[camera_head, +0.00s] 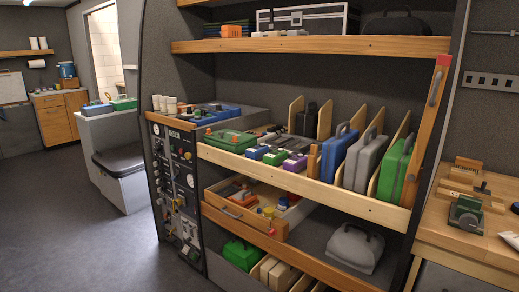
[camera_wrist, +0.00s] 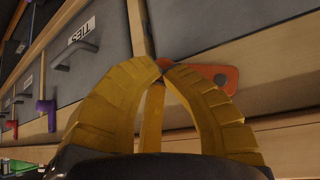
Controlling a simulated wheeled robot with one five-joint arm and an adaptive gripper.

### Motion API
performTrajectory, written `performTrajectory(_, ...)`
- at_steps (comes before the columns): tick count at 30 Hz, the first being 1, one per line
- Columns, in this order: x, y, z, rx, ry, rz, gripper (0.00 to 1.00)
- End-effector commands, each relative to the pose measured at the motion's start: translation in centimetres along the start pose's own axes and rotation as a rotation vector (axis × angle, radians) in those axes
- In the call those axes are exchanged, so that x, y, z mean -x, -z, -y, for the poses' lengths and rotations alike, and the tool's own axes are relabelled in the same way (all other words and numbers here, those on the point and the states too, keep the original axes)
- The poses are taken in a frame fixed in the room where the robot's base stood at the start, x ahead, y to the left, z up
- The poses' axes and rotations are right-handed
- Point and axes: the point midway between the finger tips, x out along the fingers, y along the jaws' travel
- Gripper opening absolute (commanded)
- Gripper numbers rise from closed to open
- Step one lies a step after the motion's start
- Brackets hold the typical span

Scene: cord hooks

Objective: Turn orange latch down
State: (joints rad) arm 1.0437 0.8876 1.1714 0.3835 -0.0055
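The orange latch (camera_wrist: 222,77) shows in the wrist view just right of centre, lying roughly sideways across a wooden frame edge and a grey panel, with a dark round pivot on it. My gripper (camera_wrist: 162,66) has yellow ribbed fingers whose tips come together at the latch's left end. The right finger covers part of the latch. No gap shows between the tips, and I cannot tell whether they pinch the latch or only touch or overlap it. My gripper is not visible in the head view, and I cannot make out the latch there.
In the wrist view a labelled grey drawer front (camera_wrist: 97,55) with a handle is at upper left, and a purple latch-like piece (camera_wrist: 47,114) is at left. In the head view a shelf unit (camera_head: 300,182) holds cases, and a workbench (camera_head: 465,240) is at right.

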Motion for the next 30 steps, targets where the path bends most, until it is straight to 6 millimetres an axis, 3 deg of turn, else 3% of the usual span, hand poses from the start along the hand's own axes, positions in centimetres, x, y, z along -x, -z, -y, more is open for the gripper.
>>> performTrajectory(30, -0.7, -0.57, 0.0, 0.0, 0.0, 0.0, 0.0)
